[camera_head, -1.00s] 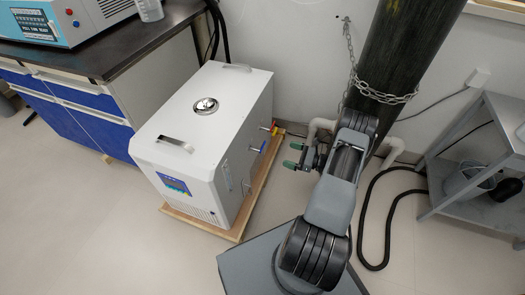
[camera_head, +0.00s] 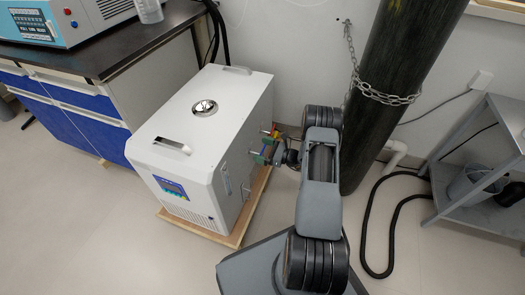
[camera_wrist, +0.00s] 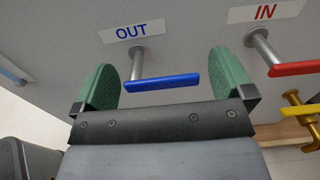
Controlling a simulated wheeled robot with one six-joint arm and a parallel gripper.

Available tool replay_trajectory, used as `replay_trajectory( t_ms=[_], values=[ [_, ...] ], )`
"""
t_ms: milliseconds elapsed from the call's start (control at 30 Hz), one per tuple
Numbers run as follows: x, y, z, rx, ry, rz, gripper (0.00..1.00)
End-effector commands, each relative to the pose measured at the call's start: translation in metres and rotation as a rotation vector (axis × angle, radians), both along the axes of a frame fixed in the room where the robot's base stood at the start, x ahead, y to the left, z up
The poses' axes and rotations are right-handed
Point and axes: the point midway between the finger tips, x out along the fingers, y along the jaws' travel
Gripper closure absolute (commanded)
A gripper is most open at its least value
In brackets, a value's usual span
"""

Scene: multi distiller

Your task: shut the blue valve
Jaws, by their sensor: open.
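The blue valve handle (camera_wrist: 162,82) shows in the wrist view as a bar lying nearly level across the picture, on a grey stem under the "OUT" label (camera_wrist: 131,31). It sits on the side of the white machine (camera_head: 204,125). My gripper (camera_wrist: 168,80) is open, with one green finger on each side of the blue handle. Gaps show between the handle and both fingers in that view. In the head view my gripper (camera_head: 267,151) is at the machine's right side and largely covers the blue handle.
A red handle (camera_wrist: 295,68) under the "IN" label (camera_wrist: 266,11) and a yellow valve (camera_wrist: 300,110) are close to the right finger. A chained dark cylinder (camera_head: 400,80) and a grey shelf (camera_head: 470,205) stand to the right. A wooden board (camera_head: 256,197) lies under the machine.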

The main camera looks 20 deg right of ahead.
Motion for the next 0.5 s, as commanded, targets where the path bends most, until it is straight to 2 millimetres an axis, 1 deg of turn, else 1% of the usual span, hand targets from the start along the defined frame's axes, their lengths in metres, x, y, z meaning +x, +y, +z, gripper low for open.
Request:
replay_trajectory(
  t_ms=[200, 267, 500],
  values=[
    [0.0003, 0.0001, 0.0002, 0.000, 0.000, 0.000, 0.01],
    [0.0002, 0.0001, 0.0001, 0.000, 0.000, 0.000, 0.06],
    [0.0001, 0.0000, 0.0000, 0.000, 0.000, 0.000, 0.29]
  ],
)
